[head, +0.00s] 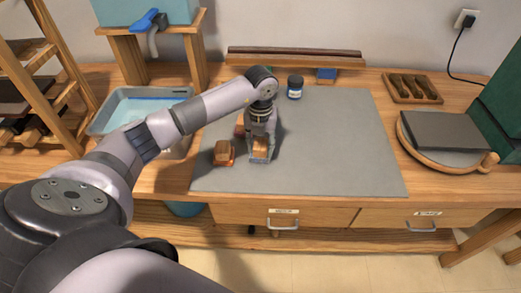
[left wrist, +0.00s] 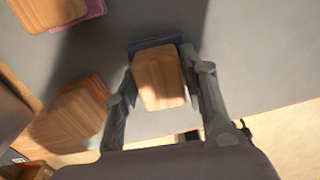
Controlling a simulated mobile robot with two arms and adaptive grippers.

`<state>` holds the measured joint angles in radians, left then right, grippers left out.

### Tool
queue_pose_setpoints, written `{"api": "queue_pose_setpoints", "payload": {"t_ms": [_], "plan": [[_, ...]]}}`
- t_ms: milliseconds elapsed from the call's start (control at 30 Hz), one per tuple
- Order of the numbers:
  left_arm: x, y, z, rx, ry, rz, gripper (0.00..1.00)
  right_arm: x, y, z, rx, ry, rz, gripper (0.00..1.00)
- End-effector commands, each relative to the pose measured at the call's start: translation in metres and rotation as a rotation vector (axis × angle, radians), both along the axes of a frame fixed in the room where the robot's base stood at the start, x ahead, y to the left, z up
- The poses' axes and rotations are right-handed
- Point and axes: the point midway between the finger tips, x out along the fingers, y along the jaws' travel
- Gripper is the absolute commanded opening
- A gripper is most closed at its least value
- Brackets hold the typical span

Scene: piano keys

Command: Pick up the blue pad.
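The blue pad (left wrist: 146,44) shows in the left wrist view as a dark blue edge under a wooden block (left wrist: 160,82), which hides most of it. My left gripper (left wrist: 160,70) is pointed down with one finger on each side of this block. The fingers are close to its sides, but I cannot tell whether they press on it. In the head view my left gripper (head: 261,155) is over the grey mat, with the block between its fingers. My right gripper is not in view.
A wooden block with an orange-red base (head: 223,153) stands just left of the gripper. Another block with a pink base (left wrist: 75,15) is close by. A dark jar (head: 295,87) and a small blue block (head: 326,75) are farther back. The grey mat (head: 340,150) is clear to the right.

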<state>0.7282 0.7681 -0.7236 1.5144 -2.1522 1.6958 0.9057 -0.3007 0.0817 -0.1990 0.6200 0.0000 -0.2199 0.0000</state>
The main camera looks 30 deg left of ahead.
Motion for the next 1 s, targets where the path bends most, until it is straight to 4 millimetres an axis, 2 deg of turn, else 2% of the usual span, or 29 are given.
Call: {"api": "queue_pose_setpoints", "payload": {"t_ms": [67,433,767,867,1000], "plan": [[0.0,0.0,0.0,0.0,0.0,0.0,0.31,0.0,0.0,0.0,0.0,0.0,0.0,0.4],[0.0,0.0,0.0,0.0,0.001,0.0,0.07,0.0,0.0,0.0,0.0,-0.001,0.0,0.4],[0.0,0.0,0.004,0.0,0.0,0.0,0.07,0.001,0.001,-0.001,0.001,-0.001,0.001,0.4],[0.001,0.0,0.011,0.001,-0.002,0.0,0.07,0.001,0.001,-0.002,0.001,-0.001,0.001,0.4],[0.001,0.001,0.032,0.001,-0.005,0.0,0.07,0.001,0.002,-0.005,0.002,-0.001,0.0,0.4]]}}
